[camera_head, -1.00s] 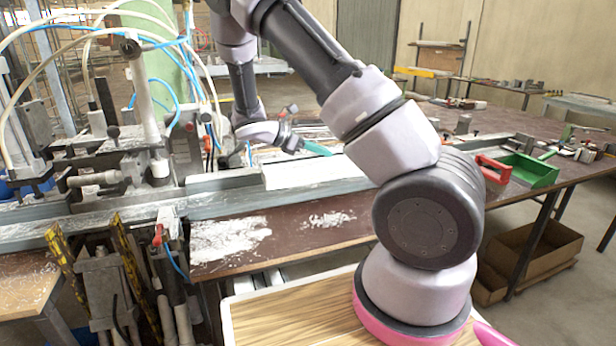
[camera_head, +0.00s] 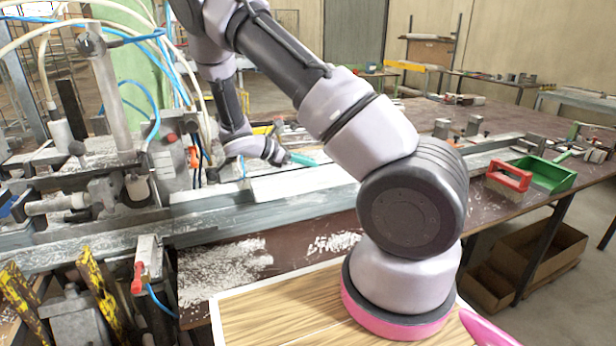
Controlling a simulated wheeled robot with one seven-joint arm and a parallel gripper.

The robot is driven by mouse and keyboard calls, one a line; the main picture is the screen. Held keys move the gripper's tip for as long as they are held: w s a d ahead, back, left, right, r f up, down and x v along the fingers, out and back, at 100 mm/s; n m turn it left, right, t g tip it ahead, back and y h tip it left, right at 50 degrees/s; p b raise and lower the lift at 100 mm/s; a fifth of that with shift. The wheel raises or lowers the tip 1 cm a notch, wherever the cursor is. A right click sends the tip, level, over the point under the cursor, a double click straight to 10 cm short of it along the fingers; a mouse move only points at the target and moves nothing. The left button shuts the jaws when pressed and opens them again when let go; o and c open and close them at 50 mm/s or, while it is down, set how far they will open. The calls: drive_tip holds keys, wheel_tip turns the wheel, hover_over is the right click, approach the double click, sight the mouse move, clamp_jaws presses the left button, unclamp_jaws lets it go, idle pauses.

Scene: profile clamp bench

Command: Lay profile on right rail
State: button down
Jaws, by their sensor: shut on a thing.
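My gripper (camera_head: 279,156) is small and far off, over the bench past the long grey rail. Its fingers point down to the right. A short teal bar (camera_head: 303,159) shows right at the fingertips; it looks to be the profile, held by my gripper and slightly tilted in the picture. Its far end and underside are hard to make out, and I cannot tell whether it touches anything. The grey rail (camera_head: 215,212) runs across the bench below it, with a long white block (camera_head: 300,182) along it. My own arm hides part of the rail on the right.
Clamp machinery with hoses (camera_head: 105,165) crowds the left. A red-handled clamp (camera_head: 138,275) stands at the rail's front. A green tray (camera_head: 545,173) and a red-handled brush (camera_head: 508,178) lie on the right. White shavings (camera_head: 225,270) cover the near bench top.

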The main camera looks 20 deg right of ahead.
sight(285, 168)
drive_tip(key=shift+f, duration=2.15)
drive_tip(key=shift+f, duration=0.15)
drive_tip(key=c, duration=0.7)
unclamp_jaws()
drive_tip(key=shift+a+r, duration=0.25)
drive_tip(key=shift+r, duration=0.05)
drive_tip(key=v, duration=0.7)
drive_tip(key=shift+s+f, duration=0.1)
